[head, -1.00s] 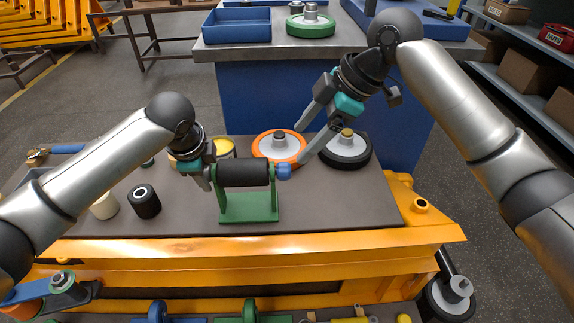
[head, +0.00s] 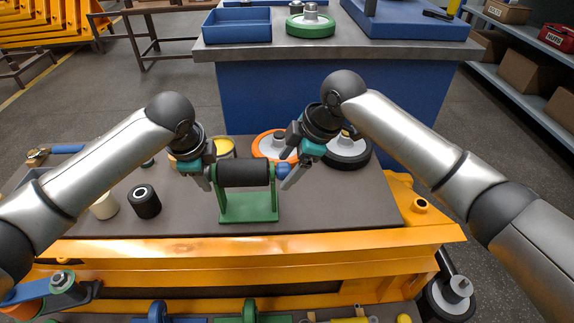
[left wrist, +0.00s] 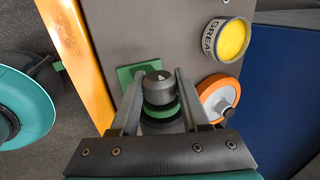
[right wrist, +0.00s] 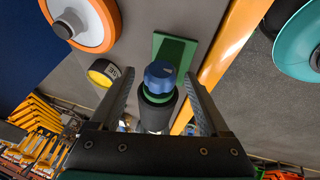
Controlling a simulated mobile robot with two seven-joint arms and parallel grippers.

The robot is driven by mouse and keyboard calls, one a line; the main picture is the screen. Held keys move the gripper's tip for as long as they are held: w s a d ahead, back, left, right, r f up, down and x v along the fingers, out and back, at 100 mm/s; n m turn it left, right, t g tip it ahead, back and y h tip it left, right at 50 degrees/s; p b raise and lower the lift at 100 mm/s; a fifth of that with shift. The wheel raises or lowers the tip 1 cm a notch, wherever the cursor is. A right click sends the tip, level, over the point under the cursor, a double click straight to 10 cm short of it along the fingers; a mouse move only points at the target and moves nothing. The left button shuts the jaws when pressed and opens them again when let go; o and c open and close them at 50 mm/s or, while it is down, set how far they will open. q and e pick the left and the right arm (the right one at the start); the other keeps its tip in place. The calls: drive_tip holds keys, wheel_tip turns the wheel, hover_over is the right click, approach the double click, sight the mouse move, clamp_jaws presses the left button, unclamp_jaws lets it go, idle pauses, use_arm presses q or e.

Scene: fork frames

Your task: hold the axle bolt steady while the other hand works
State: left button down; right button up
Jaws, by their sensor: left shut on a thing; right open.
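A black roller (head: 244,172) sits in a green stand (head: 248,207) on the workbench. My left gripper (head: 210,178) is shut on the grey axle bolt head (left wrist: 158,88) at the roller's left end, with a finger on either side in the left wrist view (left wrist: 157,76). A blue nut (head: 283,171) is at the roller's right end. My right gripper (head: 289,174) is open around it. In the right wrist view, the blue nut (right wrist: 160,77) stands between the spread fingers (right wrist: 158,82), with a gap on each side.
An orange-rimmed wheel (head: 265,147) and a black wheel (head: 345,160) lie behind the right gripper. A yellow-topped grease tin (left wrist: 231,40) is behind the roller. A black roller piece (head: 144,201) stands at left. The bench's right front surface (head: 340,210) is clear.

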drive_tip(key=shift+a+f, duration=0.1)
drive_tip(key=shift+f, duration=0.1)
clamp_jaws()
idle(0.6)
